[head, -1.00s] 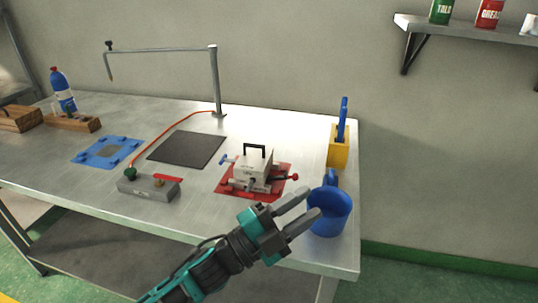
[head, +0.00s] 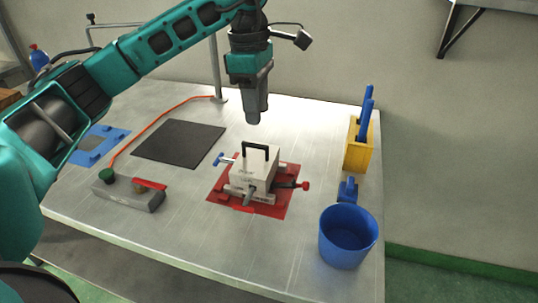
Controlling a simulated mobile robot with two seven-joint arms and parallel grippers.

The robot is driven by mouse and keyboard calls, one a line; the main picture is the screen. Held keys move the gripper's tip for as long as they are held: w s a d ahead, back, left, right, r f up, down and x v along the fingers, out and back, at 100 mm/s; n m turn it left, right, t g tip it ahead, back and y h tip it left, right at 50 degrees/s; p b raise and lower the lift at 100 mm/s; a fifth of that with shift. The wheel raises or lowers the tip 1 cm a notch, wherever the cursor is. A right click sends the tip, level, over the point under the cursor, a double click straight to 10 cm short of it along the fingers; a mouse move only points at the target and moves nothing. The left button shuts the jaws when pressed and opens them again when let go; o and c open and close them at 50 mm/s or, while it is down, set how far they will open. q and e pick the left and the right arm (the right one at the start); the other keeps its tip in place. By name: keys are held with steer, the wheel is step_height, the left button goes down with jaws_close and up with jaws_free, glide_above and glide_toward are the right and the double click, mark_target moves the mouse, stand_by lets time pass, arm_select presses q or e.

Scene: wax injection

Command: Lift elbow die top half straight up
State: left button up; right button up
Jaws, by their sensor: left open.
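The elbow die (head: 251,178) is a pale block with a black handle (head: 260,148) standing up on its top half. It sits on a red mat (head: 222,200) near the middle of the table. A blue-ended pin (head: 219,158) sticks out on its left and a red-ended one (head: 304,185) on its right. My left gripper (head: 255,118) points down above the die, apart from the handle and slightly behind it in the picture. Its fingers are seen edge-on, one hiding the other, and nothing shows between them. My right gripper is not in view.
A blue cup (head: 348,238) stands at the right front edge, with a yellow holder (head: 358,150) of blue-handled tools behind it. A black mat (head: 180,143) and a grey block with a green knob (head: 128,190) lie left. The metal table (head: 190,225) is clear in front.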

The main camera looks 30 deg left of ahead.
mark_target(256, 146)
arm_select(q)
steer(key=shift+y, duration=0.5)
steer(key=f, duration=0.2)
steer(key=a+f, duration=0.1)
steer(key=f, duration=0.1)
steer(key=a+f, duration=0.1)
steer(key=shift+w+a+f, duration=0.15)
steer(key=shift+w+f, duration=0.05)
steer(key=shift+f, duration=0.2)
steer(key=f, duration=0.3)
steer(key=d+f, duration=0.1)
steer(key=shift+w+f, duration=0.25)
steer(key=shift+f, duration=0.55)
jaws_close()
steer(key=shift+r, duration=0.1)
